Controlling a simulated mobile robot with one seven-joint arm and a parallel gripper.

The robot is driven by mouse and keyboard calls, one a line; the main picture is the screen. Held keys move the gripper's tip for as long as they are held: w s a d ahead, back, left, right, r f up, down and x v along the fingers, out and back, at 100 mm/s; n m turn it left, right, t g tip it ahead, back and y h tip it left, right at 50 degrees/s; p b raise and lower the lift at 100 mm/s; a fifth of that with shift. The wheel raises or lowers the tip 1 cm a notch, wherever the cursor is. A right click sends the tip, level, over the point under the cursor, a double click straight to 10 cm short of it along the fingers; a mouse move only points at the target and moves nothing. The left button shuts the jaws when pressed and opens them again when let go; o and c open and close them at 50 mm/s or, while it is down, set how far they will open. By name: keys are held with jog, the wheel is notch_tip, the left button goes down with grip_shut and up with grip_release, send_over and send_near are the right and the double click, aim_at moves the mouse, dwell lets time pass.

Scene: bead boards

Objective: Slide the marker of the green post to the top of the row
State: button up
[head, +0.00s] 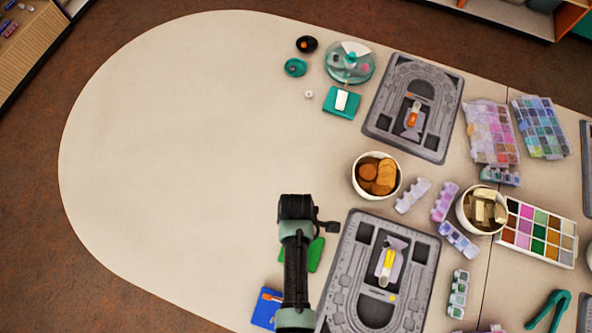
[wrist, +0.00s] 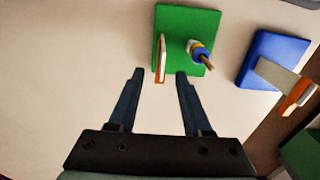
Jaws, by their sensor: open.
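The green base (wrist: 177,22) lies on the table below my gripper. In the head view my arm covers part of the green base (head: 315,254). A thin white and orange upright piece (wrist: 161,58) stands at its left edge in the wrist view. A short wooden peg with blue, white and yellow rings (wrist: 201,54) stands to its right. Which of these is the marker I cannot tell for certain. My gripper (wrist: 160,73) is open and empty, its fingertips pointing at the base with the white and orange piece seen between them. In the head view the fingers are hidden.
A blue base (wrist: 262,58) with a white and orange piece (wrist: 285,85) stands to the right in the wrist view. In the head view grey bead boards (head: 345,235) (head: 375,125) and a bowl (head: 358,190) lie right of my arm. The table's left side is clear.

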jog(key=shift+r, duration=0.1)
notch_tip(320, 180, up, 13)
jog(key=w+a+r+m+t+b, duration=0.15)
jog(key=w+r+m+t, duration=0.5)
jog(key=w+r, duration=1.05)
jog(key=w+d+r+m+t+b, duration=0.1)
jog(key=w+r+t, duration=0.25)
jog(key=r, duration=0.55)
jog(key=w+r+m+t, duration=0.1)
jog(key=w+r+t, duration=0.3)
jog(key=r, duration=0.5)
jog(key=s+r+m+t, duration=0.2)
jog(key=r+t, duration=0.2)
jog(key=r, duration=0.5)
jog(key=s+r+m+t, duration=0.2)
jog(key=s+r+t, duration=0.1)
jog(key=r, duration=0.6)
jog(key=s+d+r+m+t+b, duration=0.1)
jog(key=s+r+m+t, duration=0.1)
jog(key=s+r+t, duration=0.4)
jog(key=s+r, duration=0.4)
jog(key=r, duration=0.4)
jog(key=shift+d+m, duration=0.2)
jog(key=shift+m, duration=0.15)
